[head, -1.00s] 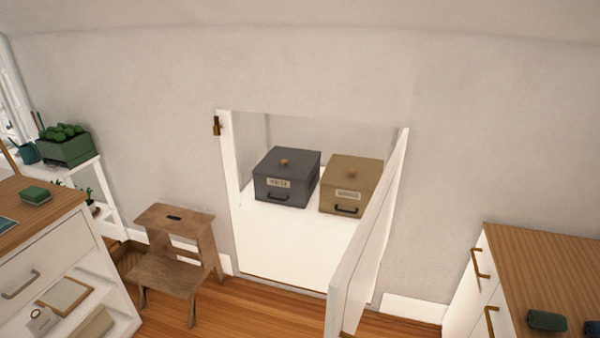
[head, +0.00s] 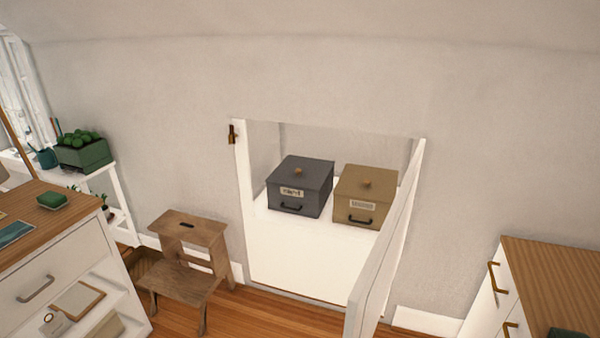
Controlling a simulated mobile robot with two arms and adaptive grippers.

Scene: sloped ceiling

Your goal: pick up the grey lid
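A dark grey box (head: 297,203) with a label and a dark front handle stands on the white surface inside an open wall cupboard. Neither of my grippers shows in the head view.
The white cupboard door (head: 388,247) stands open on the right side of the opening. A wooden step stool (head: 187,257) is on the floor to the left. A wood-topped drawer unit (head: 75,252) is at left, another (head: 550,285) at right. Bare floor lies between.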

